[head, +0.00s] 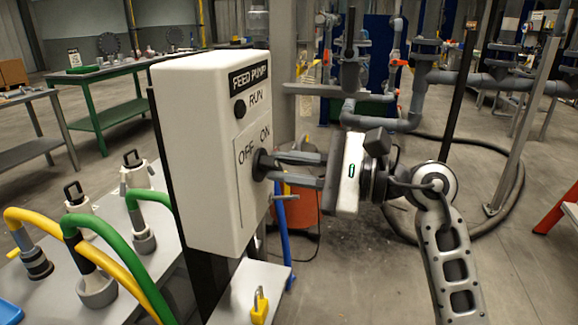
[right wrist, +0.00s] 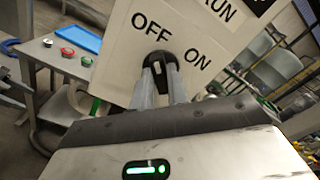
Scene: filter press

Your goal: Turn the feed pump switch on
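The feed pump box (head: 200,150) is white, with a "FEED PUMP" label, a dark round RUN lamp (head: 240,108) and OFF and ON marks. Its black rotary switch (head: 259,166) is on the front panel below these marks. In the right wrist view the switch (right wrist: 163,66) sits below and between OFF and ON; its exact pointing is partly hidden by my fingers. My right gripper (head: 270,168) is at the switch, its two grey fingers (right wrist: 161,80) close on either side of the handle and seeming to touch it. My left gripper is not in view.
A grey bench (head: 120,265) with yellow and green hoses stands left of the box. A small shelf (head: 262,275) with a yellow padlock (head: 260,306) is below it. Grey pipework (head: 400,85) stands behind my right arm. The floor at the right is mostly clear.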

